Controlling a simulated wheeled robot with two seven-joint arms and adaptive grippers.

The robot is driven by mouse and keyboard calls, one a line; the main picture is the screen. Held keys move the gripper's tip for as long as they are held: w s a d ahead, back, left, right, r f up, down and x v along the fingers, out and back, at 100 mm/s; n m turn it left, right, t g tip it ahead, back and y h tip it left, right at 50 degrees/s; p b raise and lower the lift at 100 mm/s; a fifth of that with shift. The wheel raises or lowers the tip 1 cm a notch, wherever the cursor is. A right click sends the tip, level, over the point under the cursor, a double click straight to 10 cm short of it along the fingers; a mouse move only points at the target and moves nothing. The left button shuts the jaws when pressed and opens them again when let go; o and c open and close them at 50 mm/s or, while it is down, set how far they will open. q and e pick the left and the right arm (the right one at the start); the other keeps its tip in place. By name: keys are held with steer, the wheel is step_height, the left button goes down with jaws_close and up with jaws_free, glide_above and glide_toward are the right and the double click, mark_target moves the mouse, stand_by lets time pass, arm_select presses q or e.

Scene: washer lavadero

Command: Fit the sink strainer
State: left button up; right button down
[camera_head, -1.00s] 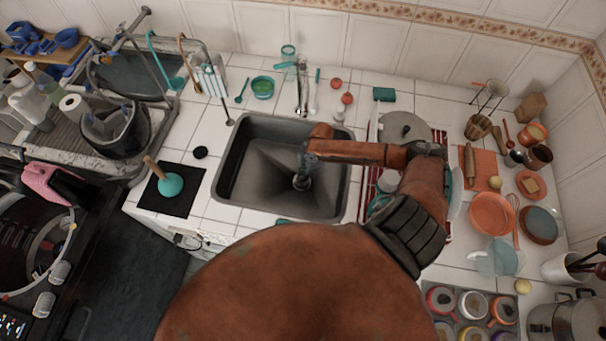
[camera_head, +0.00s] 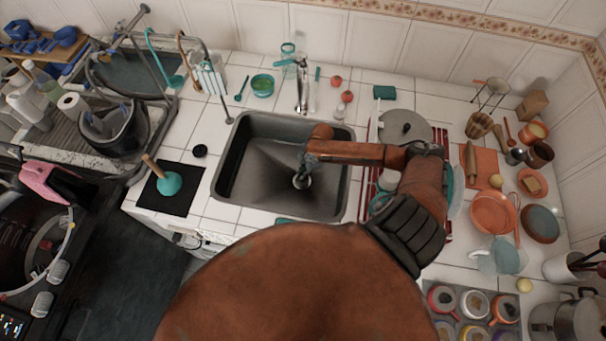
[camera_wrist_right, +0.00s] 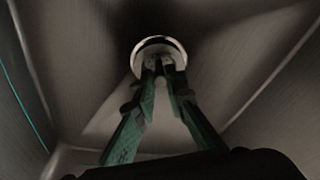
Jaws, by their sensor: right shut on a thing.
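The grey sink (camera_head: 243,172) is set into the white tiled counter. My right gripper (camera_head: 302,180) points down into the basin, over the drain area at its bottom. In the right wrist view, its two green fingers (camera_wrist_right: 160,66) come together on the middle of the sink strainer (camera_wrist_right: 148,44), a round piece with a bright metal rim. The strainer is at or just above the basin floor; I cannot tell whether it is seated in the drain, as the drain hole is hidden. My left gripper is not in view.
A faucet (camera_head: 302,88) stands behind the sink. A plunger (camera_head: 168,183) on a black mat and a small black disc (camera_head: 200,151) are to the left. Dishes, a red rack and an orange plate (camera_head: 492,212) crowd the right.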

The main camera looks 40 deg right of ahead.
steer(key=shift+f, duration=0.45)
steer(key=c, duration=1.9)
jaws_free()
steer(key=shift+o, duration=0.7)
steer(key=o, duration=0.4)
steer(key=shift+c, duration=0.2)
steer(key=shift+r, duration=0.1)
steer(key=shift+p+v, duration=2.55)
steer(key=shift+v, duration=0.4)
